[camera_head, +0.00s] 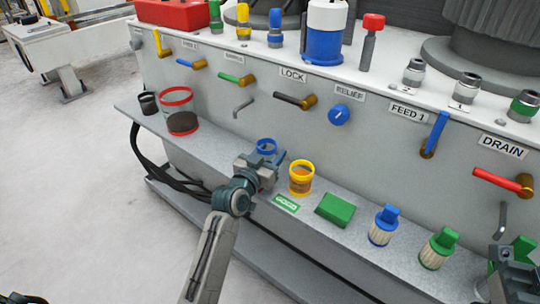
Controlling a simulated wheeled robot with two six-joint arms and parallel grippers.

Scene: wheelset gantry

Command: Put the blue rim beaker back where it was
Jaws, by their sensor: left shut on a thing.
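The blue rim beaker (267,145) shows just behind my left gripper (268,160), over the middle of the shelf (226,150). My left gripper is shut on it. Its blue rim shows above the jaws; the lower part is hidden, so I cannot tell whether it touches the shelf. My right gripper (502,256) shows partly at the lower right edge, near a green item, and its jaws are not clear.
The yellow rim beaker (301,184) stands close right of my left gripper. A green label (285,204), a green block (334,210), and blue (383,225) and green (438,248) capped filters follow along the shelf. A red rim beaker (177,98) and a dark cup (148,103) stand at left.

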